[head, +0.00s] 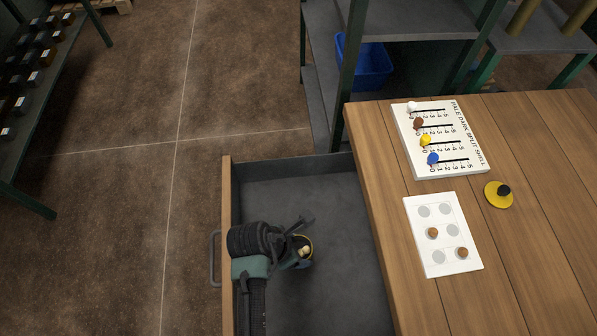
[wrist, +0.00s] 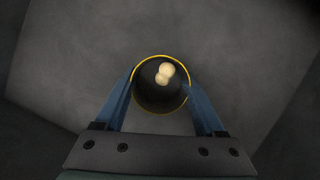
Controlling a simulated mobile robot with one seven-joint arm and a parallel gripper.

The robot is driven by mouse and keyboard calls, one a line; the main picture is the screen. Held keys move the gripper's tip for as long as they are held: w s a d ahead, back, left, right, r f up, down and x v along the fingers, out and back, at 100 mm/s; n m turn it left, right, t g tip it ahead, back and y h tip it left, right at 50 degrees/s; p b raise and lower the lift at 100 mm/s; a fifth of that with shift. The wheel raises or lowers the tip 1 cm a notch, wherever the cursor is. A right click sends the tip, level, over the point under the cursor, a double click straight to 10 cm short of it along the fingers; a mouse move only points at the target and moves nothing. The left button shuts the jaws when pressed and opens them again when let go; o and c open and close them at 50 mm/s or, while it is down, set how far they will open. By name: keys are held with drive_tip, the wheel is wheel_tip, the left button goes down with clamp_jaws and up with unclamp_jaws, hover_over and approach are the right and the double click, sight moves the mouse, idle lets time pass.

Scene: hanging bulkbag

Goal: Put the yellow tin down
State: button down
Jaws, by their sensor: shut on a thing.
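The yellow tin (wrist: 161,111) is round with a yellow rim and a dark inside, and a pale peanut-shaped thing (wrist: 164,75) lies in it. My gripper (wrist: 160,92) is shut on the tin, one blue finger on each side of it. In the head view my gripper (head: 299,254) and the tin (head: 310,243) are over the grey floor of the open drawer (head: 282,195). I cannot tell whether the tin touches the drawer floor. My wrist and gripper hide part of the tin in the head view.
The drawer is otherwise empty where I see it. On the wooden table (head: 540,140) are a white slider board (head: 440,140), a white card (head: 443,235) with grey spots and brown pieces, and a yellow lid (head: 498,195) with a black knob. A blue bin (head: 366,65) stands behind.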

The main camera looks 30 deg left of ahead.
drive_tip(key=shift+f, duration=0.1)
unclamp_jaws()
drive_tip(key=p+v, duration=0.3)
drive_tip(key=v, duration=0.9)
